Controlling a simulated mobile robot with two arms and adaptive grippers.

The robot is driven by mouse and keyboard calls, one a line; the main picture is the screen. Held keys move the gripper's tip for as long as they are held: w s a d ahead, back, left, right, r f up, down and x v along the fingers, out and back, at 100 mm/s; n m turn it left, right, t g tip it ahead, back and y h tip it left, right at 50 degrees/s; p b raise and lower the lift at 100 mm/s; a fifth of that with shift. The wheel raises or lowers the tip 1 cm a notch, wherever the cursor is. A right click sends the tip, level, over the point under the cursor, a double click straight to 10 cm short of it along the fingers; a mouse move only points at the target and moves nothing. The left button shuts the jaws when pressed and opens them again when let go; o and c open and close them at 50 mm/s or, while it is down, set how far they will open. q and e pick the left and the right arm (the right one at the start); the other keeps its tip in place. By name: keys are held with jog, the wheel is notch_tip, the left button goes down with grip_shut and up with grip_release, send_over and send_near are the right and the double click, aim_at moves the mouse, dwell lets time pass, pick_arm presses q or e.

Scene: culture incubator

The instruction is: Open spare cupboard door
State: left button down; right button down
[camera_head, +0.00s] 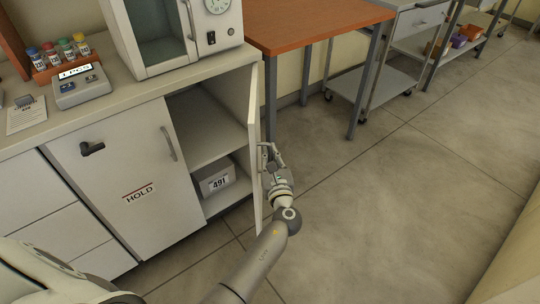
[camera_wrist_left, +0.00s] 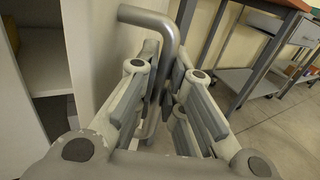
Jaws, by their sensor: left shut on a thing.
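The spare cupboard door (camera_head: 254,135) stands swung far out from the white cabinet and is seen nearly edge-on in the head view. Its pale panel fills the left middle of the left wrist view (camera_wrist_left: 97,45). My left gripper (camera_head: 268,155) is at the door's outer face, shut on the grey bar handle (camera_wrist_left: 150,18). In the left wrist view the handle's bent upper end rises above the fingers (camera_wrist_left: 160,85), and its lower part runs between them. The open cupboard shows a middle shelf (camera_head: 208,137) and a box marked 491 (camera_head: 214,183) below. My right gripper is not in view.
A closed door marked HOLD (camera_head: 125,170) is left of the opening. An incubator (camera_head: 165,35), a small meter (camera_head: 80,88) and a rack of vials (camera_head: 62,62) stand on top. An orange-topped table (camera_head: 305,22) is beyond the door. The floor to the right is clear.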

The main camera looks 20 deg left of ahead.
pick_arm(q)
jog(key=c, duration=1.8)
grip_release()
jog(key=shift+a, duration=0.15)
jog(key=v, duration=0.7)
jog(key=shift+s, duration=0.25)
